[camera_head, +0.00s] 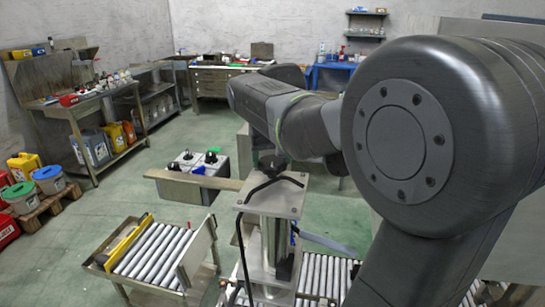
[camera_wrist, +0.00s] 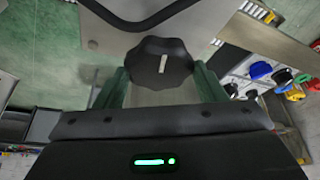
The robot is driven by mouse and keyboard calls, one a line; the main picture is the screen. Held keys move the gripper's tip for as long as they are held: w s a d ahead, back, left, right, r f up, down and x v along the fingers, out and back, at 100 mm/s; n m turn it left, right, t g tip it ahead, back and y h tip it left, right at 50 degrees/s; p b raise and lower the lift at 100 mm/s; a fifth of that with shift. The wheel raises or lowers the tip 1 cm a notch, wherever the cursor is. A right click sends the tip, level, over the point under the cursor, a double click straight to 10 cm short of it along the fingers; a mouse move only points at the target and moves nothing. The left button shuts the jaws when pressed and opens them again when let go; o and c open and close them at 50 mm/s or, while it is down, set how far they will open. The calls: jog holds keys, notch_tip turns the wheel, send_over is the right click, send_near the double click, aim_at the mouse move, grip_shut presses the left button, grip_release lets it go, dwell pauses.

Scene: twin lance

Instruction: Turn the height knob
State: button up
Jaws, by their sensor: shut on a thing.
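The height knob (camera_wrist: 160,52) is a dark, lobed disc with a pale line on its face. In the wrist view it sits between the two green fingers of my gripper (camera_wrist: 162,80), which is shut on it. The fingers partly cover its sides. A dark part shows above the stand's plate there, but my fingers are not clear in that view.
Roller conveyors (camera_head: 150,255) lie left and right of the stand. A grey box with black knobs (camera_head: 195,172) stands behind it. A workbench (camera_head: 75,110) and colored bins (camera_head: 22,195) are at the far left. Open green floor lies between.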

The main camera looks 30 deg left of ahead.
jog(key=shift+r, duration=0.1)
jog(key=o, duration=1)
jog(key=v, duration=1.3)
jog(key=shift+s+r, duration=0.25)
jog(key=shift+r, duration=0.05)
jog(key=shift+d, duration=0.15)
jog(key=x, duration=1.3)
jog(key=shift+w+f, duration=0.2)
jog(key=shift+f, duration=0.15)
